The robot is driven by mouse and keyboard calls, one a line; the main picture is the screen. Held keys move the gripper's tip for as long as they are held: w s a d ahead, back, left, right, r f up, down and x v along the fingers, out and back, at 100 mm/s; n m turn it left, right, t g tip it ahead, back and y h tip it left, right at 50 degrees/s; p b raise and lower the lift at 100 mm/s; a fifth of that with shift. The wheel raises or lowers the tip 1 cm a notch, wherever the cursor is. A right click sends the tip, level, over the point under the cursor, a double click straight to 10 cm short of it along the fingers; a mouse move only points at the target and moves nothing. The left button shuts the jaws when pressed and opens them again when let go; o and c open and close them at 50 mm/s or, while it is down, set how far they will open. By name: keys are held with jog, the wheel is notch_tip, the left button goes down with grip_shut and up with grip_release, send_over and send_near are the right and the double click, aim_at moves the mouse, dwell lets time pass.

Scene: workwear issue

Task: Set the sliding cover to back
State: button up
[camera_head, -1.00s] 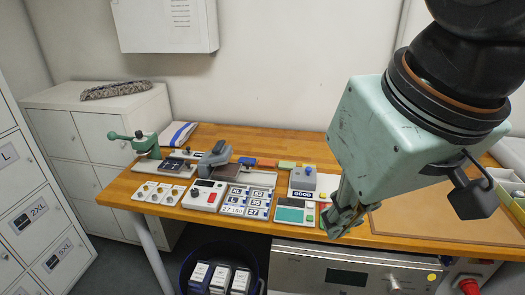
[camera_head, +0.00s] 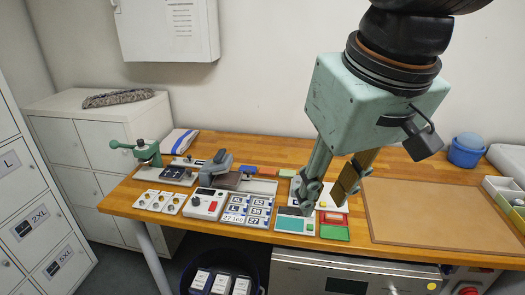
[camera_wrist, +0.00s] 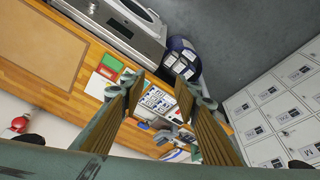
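My gripper (camera_head: 326,196) is open and empty, its two fingers spread above the right part of the row of devices; it also shows in the wrist view (camera_wrist: 158,95). I cannot tell for sure which part is the sliding cover. A dark flat plate (camera_head: 227,181) and a pale flat panel (camera_head: 260,187) lie behind the label cards, left of my gripper and apart from it. A white base panel (camera_head: 329,199) lies below my gripper, and the fingers hide most of what stands on it.
A grey clamp-like device (camera_head: 214,166), a white box with a red button (camera_head: 207,204), label cards (camera_head: 247,209) and a green press (camera_head: 143,151) stand left. A teal pad (camera_head: 293,222) and a red-and-green panel (camera_head: 334,228) are in front. A brown board (camera_head: 440,212) lies clear at right.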

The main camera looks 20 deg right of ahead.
jog(key=w+d+n+g+p, duration=0.1)
jog(key=w+d+p, duration=0.3)
jog(key=w, duration=0.9)
jog(key=w+d+g+p, duration=0.1)
jog(key=w+d+p, duration=0.3)
jog(key=w, duration=1)
jog(key=w+d+f+n+g+p, duration=0.1)
jog(key=w+d+f+p, duration=0.4)
jog(key=w+d+f, duration=1)
notch_tip(320, 180, down, 4)
jog(key=w+n, duration=0.1)
jog(key=w, duration=0.2)
jog(key=shift+d+r+g+p, duration=0.15)
jog(key=shift+r+g+p, duration=0.05)
jog(key=shift+g+p, duration=0.1)
jog(key=shift+f, duration=0.1)
jog(key=shift+f+p, duration=0.75)
jog(key=shift+f, duration=6.05)
jog(key=shift+c, duration=0.2)
